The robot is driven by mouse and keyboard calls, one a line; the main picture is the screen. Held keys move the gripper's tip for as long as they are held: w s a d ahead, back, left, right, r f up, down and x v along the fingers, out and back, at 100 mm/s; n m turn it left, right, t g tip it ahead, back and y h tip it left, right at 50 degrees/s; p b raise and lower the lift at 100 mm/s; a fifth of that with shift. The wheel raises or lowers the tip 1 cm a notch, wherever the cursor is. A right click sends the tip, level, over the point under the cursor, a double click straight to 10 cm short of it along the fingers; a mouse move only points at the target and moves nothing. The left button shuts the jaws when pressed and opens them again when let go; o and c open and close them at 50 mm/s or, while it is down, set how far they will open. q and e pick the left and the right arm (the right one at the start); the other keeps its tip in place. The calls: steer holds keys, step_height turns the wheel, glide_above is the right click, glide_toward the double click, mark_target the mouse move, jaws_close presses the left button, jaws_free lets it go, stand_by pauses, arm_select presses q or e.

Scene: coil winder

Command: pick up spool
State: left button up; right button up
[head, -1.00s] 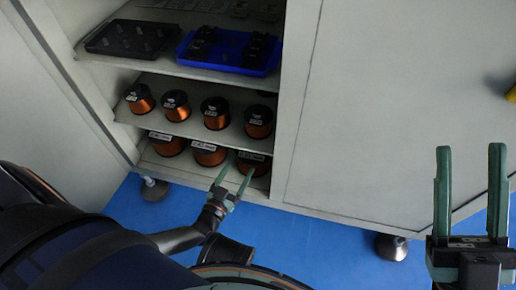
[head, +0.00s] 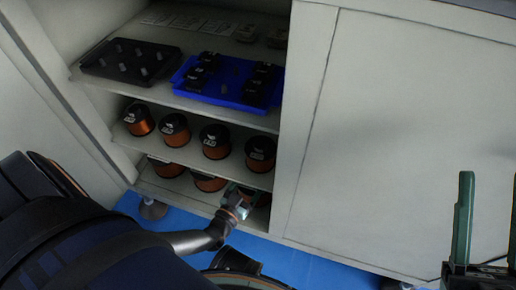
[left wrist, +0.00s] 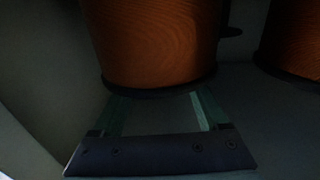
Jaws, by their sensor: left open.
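A large copper-wound spool with black flanges (left wrist: 155,45) fills the top middle of the left wrist view. In the head view it stands at the right end of the bottom shelf (head: 264,199), mostly hidden by my gripper and the shelf above. My left gripper (head: 240,192) reaches into the bottom shelf at this spool. In the left wrist view its green fingers (left wrist: 157,102) are open, one toward each side of the spool's lower flange; their tips are hidden behind the spool. My right gripper (head: 490,180) is open and empty at the right edge of the head view.
Other large spools (head: 208,183) stand to the left on the bottom shelf. Several smaller spools (head: 215,142) line the middle shelf (head: 190,158) close above. A black tray (head: 130,62) and a blue tray (head: 225,82) lie higher. A closed cabinet panel (head: 400,140) is at right.

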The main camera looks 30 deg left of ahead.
arm_select(q)
steer(key=shift+s, duration=0.1)
jaws_close()
stand_by(0.4)
stand_by(0.8)
steer(key=shift+w+r, duration=0.2)
steer(key=shift+r, duration=0.05)
